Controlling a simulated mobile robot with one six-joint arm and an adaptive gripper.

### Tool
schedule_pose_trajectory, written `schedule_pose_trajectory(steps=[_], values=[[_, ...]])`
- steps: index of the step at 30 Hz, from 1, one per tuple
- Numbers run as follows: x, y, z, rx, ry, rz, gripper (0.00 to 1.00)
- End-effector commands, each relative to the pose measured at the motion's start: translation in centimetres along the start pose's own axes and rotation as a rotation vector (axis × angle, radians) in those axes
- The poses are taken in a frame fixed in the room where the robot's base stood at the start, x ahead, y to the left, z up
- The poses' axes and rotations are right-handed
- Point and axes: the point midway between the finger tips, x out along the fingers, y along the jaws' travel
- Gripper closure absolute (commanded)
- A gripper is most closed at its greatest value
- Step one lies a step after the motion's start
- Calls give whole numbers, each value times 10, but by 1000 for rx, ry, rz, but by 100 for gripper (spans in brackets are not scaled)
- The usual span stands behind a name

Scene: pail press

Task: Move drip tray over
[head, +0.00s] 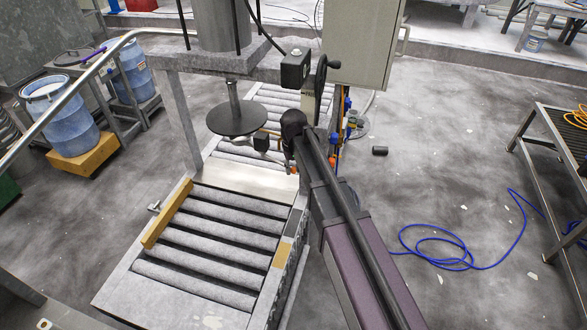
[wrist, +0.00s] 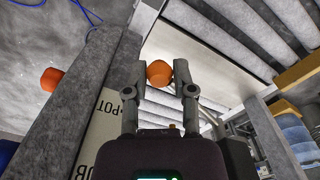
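A flat pale plate (head: 250,178) lies across the roller line below the press's round dark disc; it also shows in the wrist view (wrist: 214,45). I cannot tell for sure whether this plate is the drip tray. My gripper (wrist: 159,75) has an orange round knob (wrist: 158,72) between its fingertips. The fingers are at both sides of the knob, but whether they touch it is unclear. In the head view my arm reaches to the right side of the press, and my fingers are too small and dark there to read.
The press disc (head: 237,117) hangs above the line. A second orange knob (wrist: 52,79) shows at left in the wrist view. A grey cabinet (head: 361,40) stands behind. Blue pails (head: 62,115) stand left. A blue hose (head: 450,262) lies on the floor at right.

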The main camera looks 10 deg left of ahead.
Motion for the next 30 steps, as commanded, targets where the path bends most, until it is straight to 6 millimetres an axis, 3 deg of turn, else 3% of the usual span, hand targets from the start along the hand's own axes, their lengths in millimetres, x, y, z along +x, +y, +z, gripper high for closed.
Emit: schedule_pose_trajectory(steps=[11,30], values=[[-1,-2,1,1,2,2,94],[-1,-30,15,-2,3,0,95]])
